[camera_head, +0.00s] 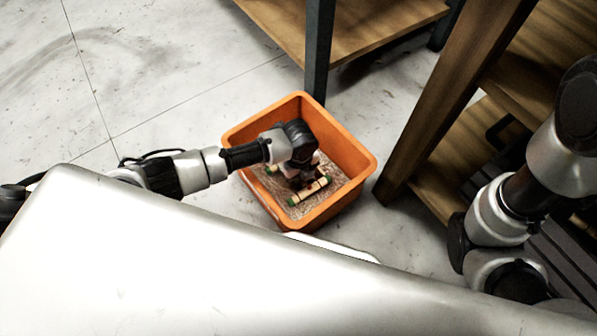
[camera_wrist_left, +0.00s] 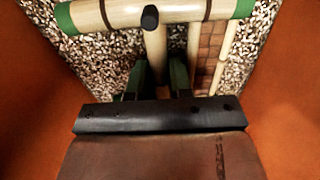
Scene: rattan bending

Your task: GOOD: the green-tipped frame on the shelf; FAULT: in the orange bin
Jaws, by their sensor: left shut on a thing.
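The orange bin (camera_head: 357,158) stands on the floor in the head view, and its orange walls (camera_wrist_left: 285,105) fill both sides of the left wrist view. The green-tipped frame (camera_head: 312,190) is inside the bin under my left gripper (camera_head: 297,175). In the left wrist view the frame (camera_wrist_left: 118,12) shows pale rods, a crossbar with green ends and a dark knob at the joint. My left gripper (camera_wrist_left: 158,80) is shut on a pale rod of the frame, low in the bin. Part of the frame is hidden by the gripper. My right arm is at the right, its fingers out of sight.
Speckled material (camera_wrist_left: 112,58) covers the bin's bottom, with another pale rod (camera_wrist_left: 228,55) at the right. A wooden shelf (camera_head: 435,130) stands right of the bin, and a wooden table with a dark leg (camera_head: 319,50) stands behind. Floor at the left is clear.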

